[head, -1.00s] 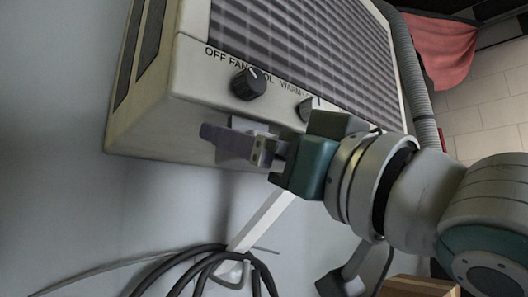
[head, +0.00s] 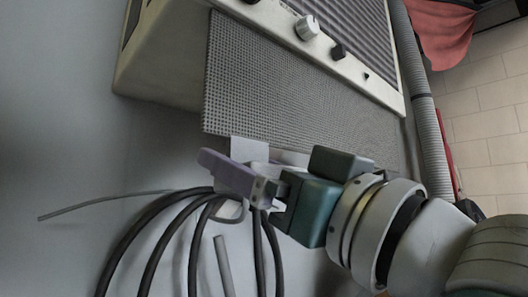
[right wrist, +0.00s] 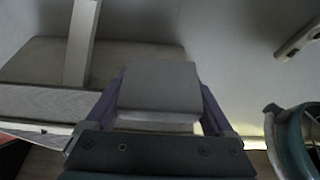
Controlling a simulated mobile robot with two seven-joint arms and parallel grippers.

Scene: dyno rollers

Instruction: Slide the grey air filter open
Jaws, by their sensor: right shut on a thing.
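The grey air filter (head: 285,100) is a meshed panel. It sticks out of the lower front edge of the beige air unit (head: 160,60) in the head view. My right gripper (head: 238,172) is at the filter's outer edge, shut on its light grey tab (head: 250,150). In the right wrist view a pale grey block, which looks like the tab (right wrist: 158,88), sits between the two purple fingers. The fingers partly hide the tab in the head view. My left gripper is not in view.
Black cables (head: 150,240) hang in loops on the grey wall below the unit. A ribbed grey hose (head: 425,100) runs along the unit's right side, with a red cloth (head: 440,35) behind it. The wall at left is clear.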

